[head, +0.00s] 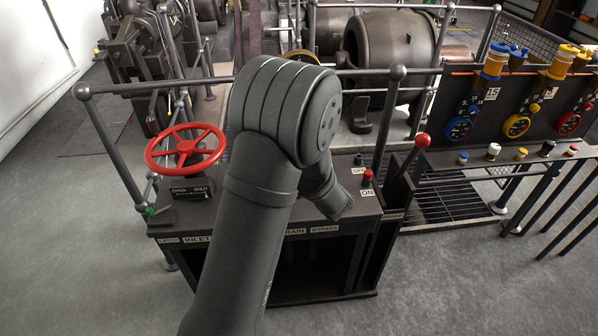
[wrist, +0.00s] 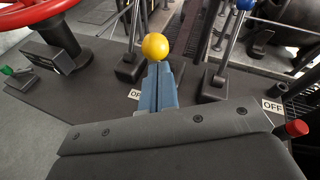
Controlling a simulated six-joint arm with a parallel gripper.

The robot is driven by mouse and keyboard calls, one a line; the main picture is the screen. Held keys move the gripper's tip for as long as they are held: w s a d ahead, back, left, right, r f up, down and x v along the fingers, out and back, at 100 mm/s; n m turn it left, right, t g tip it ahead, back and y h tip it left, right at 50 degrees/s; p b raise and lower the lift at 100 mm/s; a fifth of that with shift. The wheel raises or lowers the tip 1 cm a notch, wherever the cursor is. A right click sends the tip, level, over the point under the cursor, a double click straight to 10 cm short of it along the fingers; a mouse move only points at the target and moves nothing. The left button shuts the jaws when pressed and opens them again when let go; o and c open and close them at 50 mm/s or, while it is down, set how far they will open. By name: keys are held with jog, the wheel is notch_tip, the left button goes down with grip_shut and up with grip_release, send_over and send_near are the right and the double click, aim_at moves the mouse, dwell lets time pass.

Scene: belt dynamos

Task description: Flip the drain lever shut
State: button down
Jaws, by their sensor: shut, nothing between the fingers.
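The drain lever is hidden behind my arm in the head view; only part of the DRAIN label (head: 294,231) shows on the console's front edge. In the wrist view a yellow ball knob (wrist: 155,46) stands just beyond the tips of my gripper (wrist: 158,70). A blue-knobbed lever (wrist: 243,4) stands to its right. I cannot tell for sure which lever is the drain one. My gripper's blue fingers are shut and empty, close to the yellow knob; contact is unclear. The gripper itself is hidden in the head view.
A red handwheel (head: 186,147) stands on the console's left. A red button (head: 367,177) is on its right, and a red-knobbed lever (head: 422,141) stands beyond. Grey railings (head: 155,86) run behind. A gauge panel (head: 510,115) is at far right.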

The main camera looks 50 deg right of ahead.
jog(key=shift+r, duration=0.1)
jog(key=w+d+r+g+y, duration=0.1)
jog(key=w+d+r, duration=0.3)
jog(key=w+d, duration=1.1)
jog(key=shift+m+g, duration=0.4)
jog(key=shift+g, duration=0.2)
jog(key=shift+w+d+y, duration=0.1)
jog(key=shift+y, duration=0.2)
jog(key=shift+f, duration=0.1)
dwell(0.3)
jog(key=v, duration=1.7)
jog(key=shift+r, duration=0.25)
